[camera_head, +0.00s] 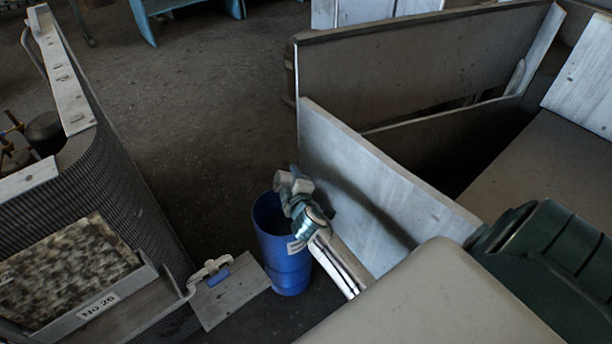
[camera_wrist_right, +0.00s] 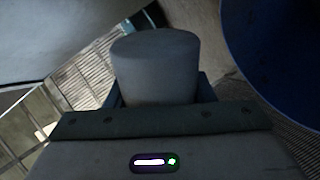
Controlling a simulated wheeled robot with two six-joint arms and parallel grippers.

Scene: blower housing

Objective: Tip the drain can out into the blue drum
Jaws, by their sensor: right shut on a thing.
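The blue drum (camera_head: 285,268) stands on the floor at the lower middle of the head view, open at the top. Its curved blue side also fills the upper right of the right wrist view (camera_wrist_right: 280,50). The can's opening and contents cannot be made out. My left gripper is not in view.
A ribbed housing with a "No 26" label (camera_head: 98,306) stands at the left. A pipe fitting with a blue handle (camera_head: 218,277) sits above a grey plate (camera_head: 232,298) beside the drum. A pale panel (camera_head: 360,190) rises close to the right. Dark floor (camera_head: 190,110) is clear behind.

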